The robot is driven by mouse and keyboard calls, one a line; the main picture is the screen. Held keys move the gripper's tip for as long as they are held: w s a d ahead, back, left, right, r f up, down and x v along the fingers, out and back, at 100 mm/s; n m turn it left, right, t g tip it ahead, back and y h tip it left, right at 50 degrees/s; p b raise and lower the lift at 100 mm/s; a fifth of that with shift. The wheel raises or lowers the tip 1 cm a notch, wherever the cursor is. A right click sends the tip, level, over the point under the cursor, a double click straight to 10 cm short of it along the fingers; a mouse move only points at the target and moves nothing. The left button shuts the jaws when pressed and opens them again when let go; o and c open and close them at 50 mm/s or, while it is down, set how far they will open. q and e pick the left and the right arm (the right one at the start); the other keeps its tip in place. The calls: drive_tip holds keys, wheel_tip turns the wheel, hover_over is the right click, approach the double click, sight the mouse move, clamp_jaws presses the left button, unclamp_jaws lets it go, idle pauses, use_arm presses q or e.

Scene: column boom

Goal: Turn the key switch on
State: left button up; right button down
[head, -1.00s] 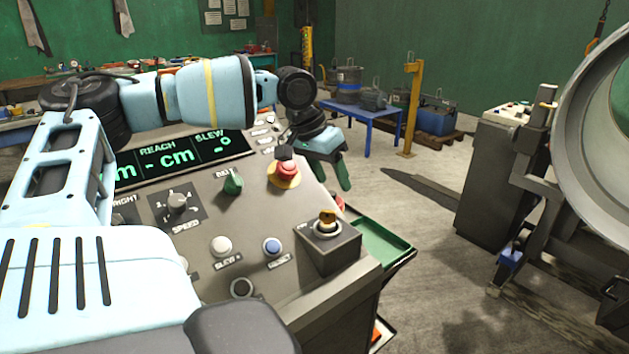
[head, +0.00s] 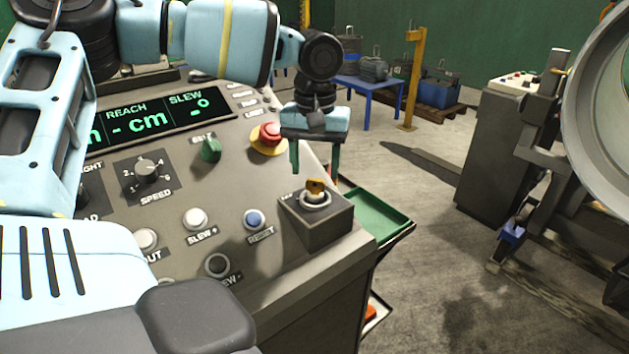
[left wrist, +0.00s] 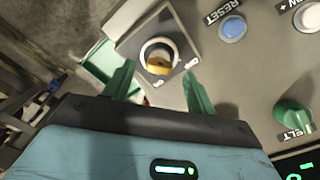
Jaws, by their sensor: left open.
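The key switch (head: 316,196) is a silver ring with a brass-coloured key (head: 315,186), set on a grey box (head: 318,222) at the console's right front corner. My left gripper (head: 315,172) is open and empty, its green fingers pointing down just behind and above the key. In the left wrist view the key (left wrist: 158,65) shows beyond and between the two spread fingertips (left wrist: 160,85), apart from them. Small label marks show beside the ring, too small to read surely. My right gripper is not in view.
On the console (head: 180,222), a red emergency stop (head: 268,134) on a yellow base, a green selector (head: 210,149) and a blue reset button (head: 254,218) are close by. A green tray (head: 378,215) sits at the console's right side. Open floor lies beyond.

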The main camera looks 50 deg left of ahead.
sight(314, 181)
use_arm(q)
drive_tip(key=shift+f, duration=2.15)
drive_tip(key=c, duration=1)
